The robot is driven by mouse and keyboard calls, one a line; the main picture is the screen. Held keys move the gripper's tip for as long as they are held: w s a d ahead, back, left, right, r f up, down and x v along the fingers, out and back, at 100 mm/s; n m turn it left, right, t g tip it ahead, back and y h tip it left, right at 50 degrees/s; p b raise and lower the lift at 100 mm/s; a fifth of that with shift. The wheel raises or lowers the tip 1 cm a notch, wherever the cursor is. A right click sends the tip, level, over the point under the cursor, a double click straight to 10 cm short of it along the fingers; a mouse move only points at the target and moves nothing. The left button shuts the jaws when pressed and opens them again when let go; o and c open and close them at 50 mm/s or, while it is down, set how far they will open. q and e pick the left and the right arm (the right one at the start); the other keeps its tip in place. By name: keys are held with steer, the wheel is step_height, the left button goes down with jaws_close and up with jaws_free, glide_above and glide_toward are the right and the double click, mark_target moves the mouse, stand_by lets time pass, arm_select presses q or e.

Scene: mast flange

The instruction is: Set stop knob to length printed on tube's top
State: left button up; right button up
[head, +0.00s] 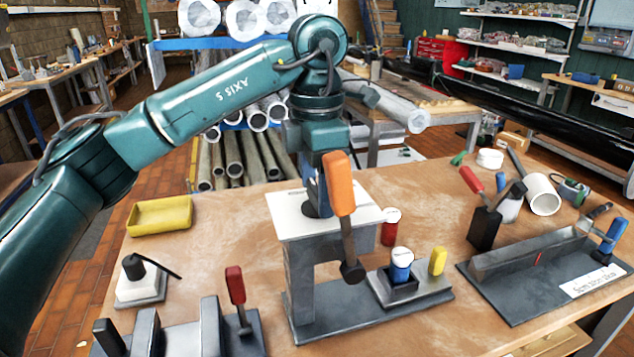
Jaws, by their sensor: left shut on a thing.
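A blue tube with a white top (401,262) stands in a dark socket on the fixture base; any print on its top is too small to read. A red tube with a white top (390,226) stands behind it. A grey stop rail (525,252) lies at the right, with a blue knob (612,232) at its far end. My left gripper (318,203) points down at the white plate on the grey press frame. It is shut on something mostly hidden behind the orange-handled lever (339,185). My right gripper is not in view.
A yellow tray (160,215), a small yellow-handled piece (437,261) and a white cup (541,194) are on the bench. Bare wood shows between the press and the rail.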

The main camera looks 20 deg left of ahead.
mark_target(317, 189)
arm_select(q)
steer(key=o, duration=1)
step_height(317, 189, up, 13)
steer(key=shift+r+p, duration=0.1)
steer(key=shift+p, duration=1.05)
